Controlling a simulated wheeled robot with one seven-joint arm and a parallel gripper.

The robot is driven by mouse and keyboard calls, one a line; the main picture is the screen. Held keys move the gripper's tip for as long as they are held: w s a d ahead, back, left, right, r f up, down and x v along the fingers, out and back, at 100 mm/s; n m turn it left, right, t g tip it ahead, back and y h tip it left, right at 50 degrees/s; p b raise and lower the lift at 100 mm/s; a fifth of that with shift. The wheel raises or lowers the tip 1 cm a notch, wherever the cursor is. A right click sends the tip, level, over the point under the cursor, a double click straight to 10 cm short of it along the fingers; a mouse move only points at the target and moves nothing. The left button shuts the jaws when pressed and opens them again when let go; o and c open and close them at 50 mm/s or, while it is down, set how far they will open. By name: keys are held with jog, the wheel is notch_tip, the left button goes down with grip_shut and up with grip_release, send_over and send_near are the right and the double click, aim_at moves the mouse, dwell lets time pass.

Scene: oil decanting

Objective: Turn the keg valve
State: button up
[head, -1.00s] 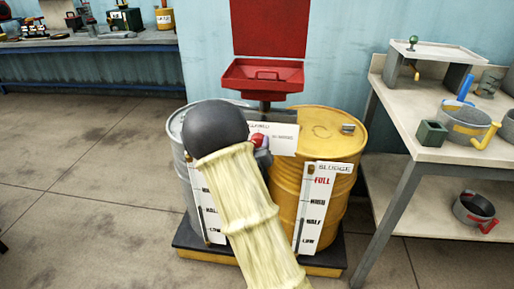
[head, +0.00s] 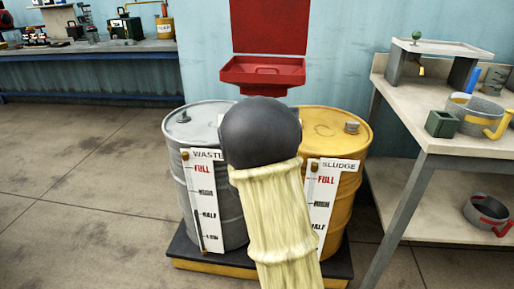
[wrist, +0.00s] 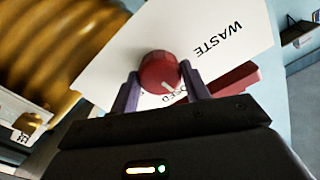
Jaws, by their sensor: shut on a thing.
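In the wrist view a round red valve knob (wrist: 158,72) with a white pointer mark sits in front of a white label plate (wrist: 125,48). The plate reads "WASTE", and part of another word shows under the knob. My gripper (wrist: 160,80) is shut on the knob, one purple finger on each side. In the head view my arm's dark rounded joint and pale sleeve cover the knob and my gripper. The grey waste drum (head: 211,130) stands at left and the yellow sludge drum (head: 340,142) at right, each with a level gauge.
The drums stand on a black and yellow base (head: 222,264). A red funnel box (head: 262,72) with a raised lid is behind them. A workbench (head: 445,130) with pots is close on the right; another bench (head: 100,45) is at back left. The floor at left is clear.

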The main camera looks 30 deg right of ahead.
jog(key=shift+f+m+b, duration=0.15)
jog(key=shift+m+b, duration=0.25)
jog(key=shift+m, duration=0.3)
jog(key=o, duration=1)
jog(key=b+v, duration=0.5)
jog(key=v, duration=1.2)
jog(key=shift+s+a, duration=0.2)
